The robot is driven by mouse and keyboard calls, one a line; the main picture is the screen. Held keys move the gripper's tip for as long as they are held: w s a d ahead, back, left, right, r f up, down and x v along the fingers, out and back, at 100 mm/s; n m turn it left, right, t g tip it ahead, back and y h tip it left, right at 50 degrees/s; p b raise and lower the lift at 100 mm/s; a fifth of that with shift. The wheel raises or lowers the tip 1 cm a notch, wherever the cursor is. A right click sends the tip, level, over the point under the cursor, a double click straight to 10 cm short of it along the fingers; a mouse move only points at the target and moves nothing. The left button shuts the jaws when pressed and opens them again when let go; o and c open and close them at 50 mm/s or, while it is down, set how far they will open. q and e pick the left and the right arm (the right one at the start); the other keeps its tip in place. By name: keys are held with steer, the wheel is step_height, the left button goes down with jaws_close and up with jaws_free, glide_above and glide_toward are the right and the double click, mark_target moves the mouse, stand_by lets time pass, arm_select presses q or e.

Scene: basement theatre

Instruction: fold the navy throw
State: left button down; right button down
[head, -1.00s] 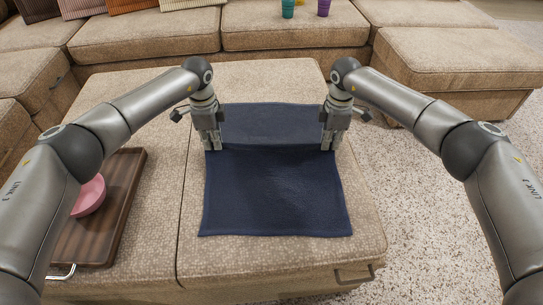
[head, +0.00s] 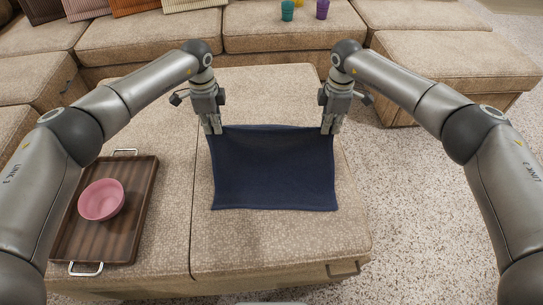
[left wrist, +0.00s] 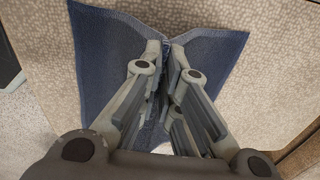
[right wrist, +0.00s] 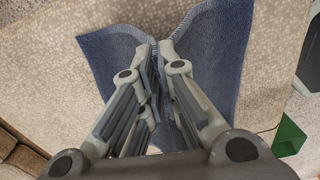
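The navy throw (head: 273,172) hangs between my two grippers over the beige ottoman (head: 270,245). Its top edge sags slightly between them, and its lower part reaches toward the near side of the ottoman. I cannot tell how much of it rests on the ottoman. My left gripper (head: 214,130) is shut on the throw's upper left corner; the left wrist view shows the cloth (left wrist: 105,60) pinched at the fingertips. My right gripper (head: 330,130) is shut on the upper right corner, with cloth (right wrist: 215,50) gathered at its tips. The throw's far side is hidden.
A dark wooden tray (head: 66,235) with metal handles holds a pink bowl (head: 101,199) on the ottoman's left. A sofa (head: 145,38) with cushions runs along the back. A teal cup (head: 288,10) and a purple cup (head: 322,9) stand on it. Carpet (head: 420,230) lies at right.

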step_height(320, 180, up, 15)
steer(key=p, duration=1.4)
steer(key=shift+r, duration=0.15)
steer(key=shift+w+a, duration=0.1)
